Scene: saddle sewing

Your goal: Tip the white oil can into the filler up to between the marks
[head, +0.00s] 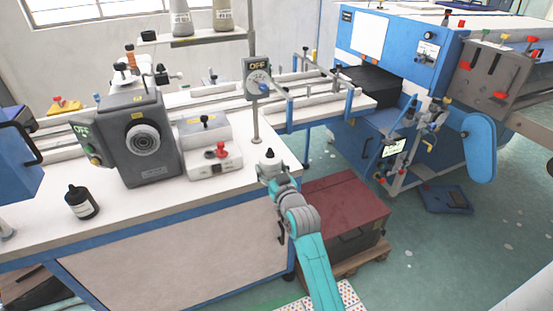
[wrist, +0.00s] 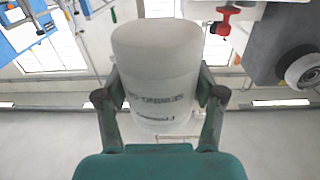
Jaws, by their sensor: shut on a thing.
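My gripper (head: 270,176) is shut on the white oil can (head: 270,160), above the front right corner of the white table. In the head view the can looks about upright, with its dark tip on top. The wrist view shows the can (wrist: 158,60) large between both fingers of my gripper (wrist: 160,98), with dark lettering on its side. A white box with a red knob (head: 221,150) stands on the table to the left of the can. I cannot tell which opening is the filler, and no level marks are readable.
A grey machine head (head: 140,140) and a black bottle (head: 81,202) stand further left on the table. A post with an OFF switch box (head: 257,78) rises behind the can. A dark red chest (head: 345,205) sits on the floor to the right.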

